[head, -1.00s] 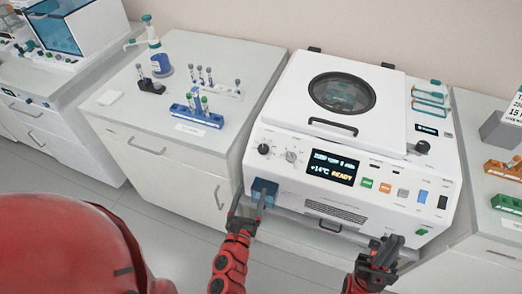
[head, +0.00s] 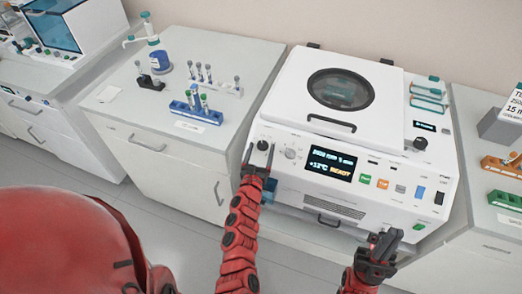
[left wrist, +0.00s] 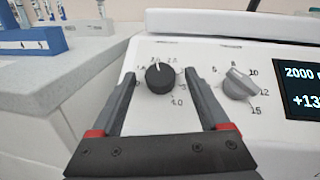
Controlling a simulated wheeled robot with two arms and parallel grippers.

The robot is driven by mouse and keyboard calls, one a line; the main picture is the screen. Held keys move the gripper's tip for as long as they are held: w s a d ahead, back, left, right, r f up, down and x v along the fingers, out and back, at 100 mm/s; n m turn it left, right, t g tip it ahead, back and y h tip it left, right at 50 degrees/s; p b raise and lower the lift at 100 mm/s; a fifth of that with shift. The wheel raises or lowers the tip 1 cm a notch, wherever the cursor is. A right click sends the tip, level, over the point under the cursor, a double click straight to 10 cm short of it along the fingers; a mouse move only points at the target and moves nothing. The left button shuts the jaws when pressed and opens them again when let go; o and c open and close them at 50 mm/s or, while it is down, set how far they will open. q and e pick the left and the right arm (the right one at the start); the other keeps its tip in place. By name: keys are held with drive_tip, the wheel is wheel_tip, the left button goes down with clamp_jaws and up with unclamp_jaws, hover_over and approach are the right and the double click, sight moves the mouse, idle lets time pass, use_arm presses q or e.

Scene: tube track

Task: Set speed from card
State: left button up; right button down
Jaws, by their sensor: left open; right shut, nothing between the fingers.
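The white centrifuge (head: 330,130) stands on the counter with its round-windowed lid down. Its black speed knob (left wrist: 160,78) is at the front panel's left, its white mark pointing near the top of the scale. A grey knob (left wrist: 238,84) sits to its right; it also shows in the head view (head: 290,153). The display (head: 330,163) shows about 2000 and READY. My left gripper (head: 260,156) is open, its fingers on either side of the black knob in the picture; contact cannot be told. My right gripper (head: 384,243) is shut and empty before the panel's right. The card (head: 513,98) is cut off at the right edge.
A blue tube rack (head: 196,112) and other tube holders stand on the left counter. Orange (head: 503,167) and green (head: 506,200) racks lie on the right counter. A blue block (head: 270,190) is partly hidden behind my left wrist.

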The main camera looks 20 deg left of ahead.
use_arm(q)
clamp_jaws()
idle(0.4)
drive_tip(key=shift+a+r+m+h+p, duration=0.1)
drive_tip(key=shift+a+m+h+p, duration=0.1)
drive_tip(key=shift+m+h+p, duration=0.65)
drive_tip(key=shift+a+m+h+p, duration=0.15)
drive_tip(key=shift+m+h+p, duration=0.25)
drive_tip(key=shift+m+h, duration=0.55)
drive_tip(key=m+h, duration=0.2)
drive_tip(key=m, duration=0.1)
drive_tip(key=shift+w+a+g+h, duration=0.1)
drive_tip(key=shift+a+g+h, duration=0.05)
drive_tip(key=shift+g+h, duration=0.2)
drive_tip(key=shift+a+m+g+h, duration=0.1)
drive_tip(key=shift+m+g+h, duration=0.75)
drive_tip(key=shift+m+h, duration=1)
drive_tip(key=shift+m+y, duration=0.3)
drive_tip(key=shift+m, duration=0.05)
